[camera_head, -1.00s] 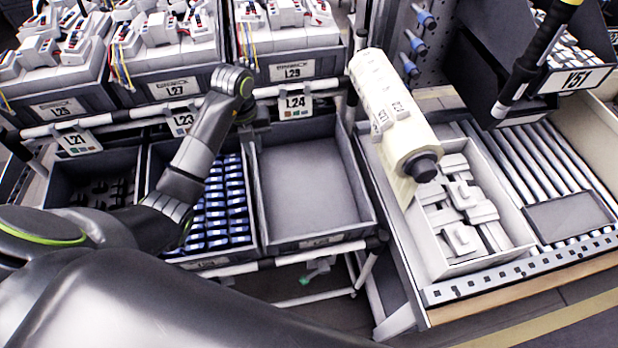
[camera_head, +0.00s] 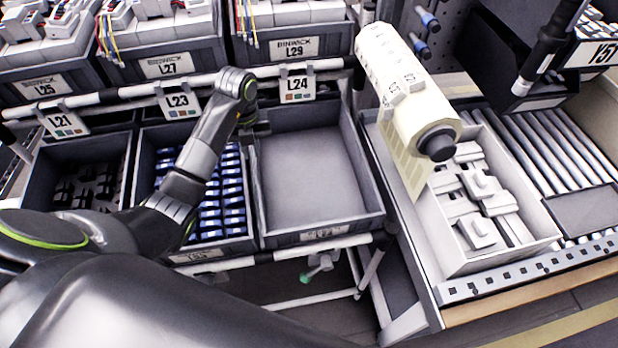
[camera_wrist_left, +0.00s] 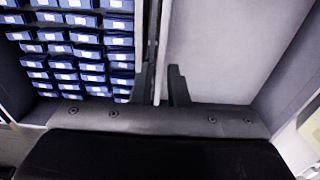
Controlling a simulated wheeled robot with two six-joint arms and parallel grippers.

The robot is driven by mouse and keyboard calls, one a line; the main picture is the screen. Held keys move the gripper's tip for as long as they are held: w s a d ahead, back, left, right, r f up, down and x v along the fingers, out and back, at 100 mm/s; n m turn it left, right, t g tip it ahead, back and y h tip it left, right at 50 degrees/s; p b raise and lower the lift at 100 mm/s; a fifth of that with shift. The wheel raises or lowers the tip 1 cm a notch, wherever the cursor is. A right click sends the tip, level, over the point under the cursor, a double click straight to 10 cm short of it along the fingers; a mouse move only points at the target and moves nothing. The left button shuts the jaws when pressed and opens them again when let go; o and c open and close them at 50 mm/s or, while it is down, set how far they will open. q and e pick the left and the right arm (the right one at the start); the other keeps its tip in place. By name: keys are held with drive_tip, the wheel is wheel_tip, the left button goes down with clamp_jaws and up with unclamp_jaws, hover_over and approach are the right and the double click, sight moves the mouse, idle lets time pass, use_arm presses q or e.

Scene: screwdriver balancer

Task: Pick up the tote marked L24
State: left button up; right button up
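The tote marked L24 is a grey, empty, open-topped tote (camera_head: 315,240) below the L24 tag (camera_head: 297,85) in the head view. Its bare inside also fills the right of the left wrist view (camera_wrist_left: 225,50). My left gripper (camera_head: 257,130) is at the tote's far left corner, beside the tote of blue parts. In the left wrist view, the two dark fingers of my left gripper (camera_wrist_left: 162,85) stand apart, one on each side of the wall strip between the two totes. A gap shows between them; contact cannot be told. My right gripper is not in view.
The tote of blue parts (camera_head: 212,250) adjoins on the left, with a tote of dark parts beyond it. A rail (camera_head: 225,77) with tags and upper bins runs behind. A cream roll (camera_head: 405,85) and a box of white parts (camera_head: 452,255) stand close on the right.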

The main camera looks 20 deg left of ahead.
sight(255, 163)
use_arm(q)
drive_tip(key=shift+w+f+b, duration=0.1)
drive_tip(key=shift+f+b, duration=2.15)
drive_tip(key=shift+f, duration=0.4)
drive_tip(key=shift+w+f, duration=0.15)
drive_tip(key=shift+f, duration=1.55)
drive_tip(key=shift+c, duration=0.3)
clamp_jaws()
drive_tip(key=shift+w+a+r+p, duration=0.1)
drive_tip(key=shift+r+p, duration=0.05)
drive_tip(key=shift+p, duration=0.2)
